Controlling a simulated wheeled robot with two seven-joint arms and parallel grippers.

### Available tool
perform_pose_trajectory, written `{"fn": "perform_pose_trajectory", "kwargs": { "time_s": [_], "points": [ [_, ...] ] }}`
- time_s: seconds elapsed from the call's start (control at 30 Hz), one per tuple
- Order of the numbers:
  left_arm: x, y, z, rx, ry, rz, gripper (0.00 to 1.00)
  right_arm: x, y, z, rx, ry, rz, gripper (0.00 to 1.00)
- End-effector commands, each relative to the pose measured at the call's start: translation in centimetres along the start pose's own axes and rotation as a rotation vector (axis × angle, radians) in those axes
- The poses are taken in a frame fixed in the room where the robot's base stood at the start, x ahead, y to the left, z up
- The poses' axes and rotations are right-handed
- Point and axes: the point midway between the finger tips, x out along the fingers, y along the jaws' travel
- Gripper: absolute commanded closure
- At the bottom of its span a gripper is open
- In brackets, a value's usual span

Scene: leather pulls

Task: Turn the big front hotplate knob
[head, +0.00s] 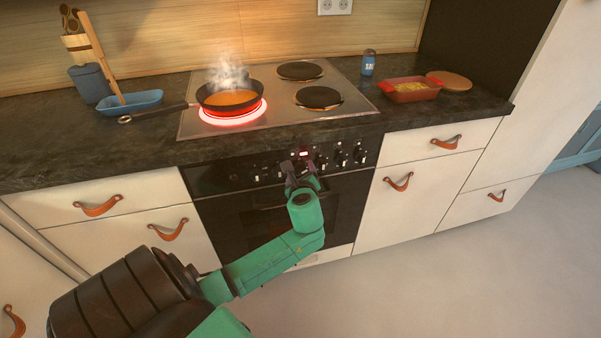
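The front-left hotplate (232,119) glows red under a black pan (229,97) with orange contents and rising steam. A row of dark knobs sits on the black oven's control panel, including some uncovered knobs on the right (341,158) and others on the left (255,175). My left gripper (299,165) is at the middle of this panel, just below the small lit display (304,153). Its dark fingers cover part of the knob row. I cannot tell whether they touch or hold a knob. My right gripper is not in view.
The pan's handle (150,114) sticks out left over the dark counter. A blue tray (131,103) lies at left, a red dish (409,90) and a blue shaker (368,63) at right. Drawers with leather pulls (398,182) flank the oven. The floor at right is clear.

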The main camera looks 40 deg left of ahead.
Motion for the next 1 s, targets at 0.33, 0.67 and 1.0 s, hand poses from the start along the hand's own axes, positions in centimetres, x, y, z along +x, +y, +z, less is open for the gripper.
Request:
{"fn": "perform_pose_trajectory", "kwargs": {
  "time_s": [0.33,0.67,1.0],
  "points": [
    [0.0,0.0,0.0,-0.002,0.0,0.0,1.0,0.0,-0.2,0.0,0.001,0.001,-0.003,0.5],
    [0.0,0.2,-0.1,-0.08,0.0,-0.032,1.0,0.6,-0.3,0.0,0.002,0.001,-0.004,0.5],
    [0.1,0.8,-0.6,-0.323,0.0,-0.132,1.0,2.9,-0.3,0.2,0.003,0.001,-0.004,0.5]
  ]
}}
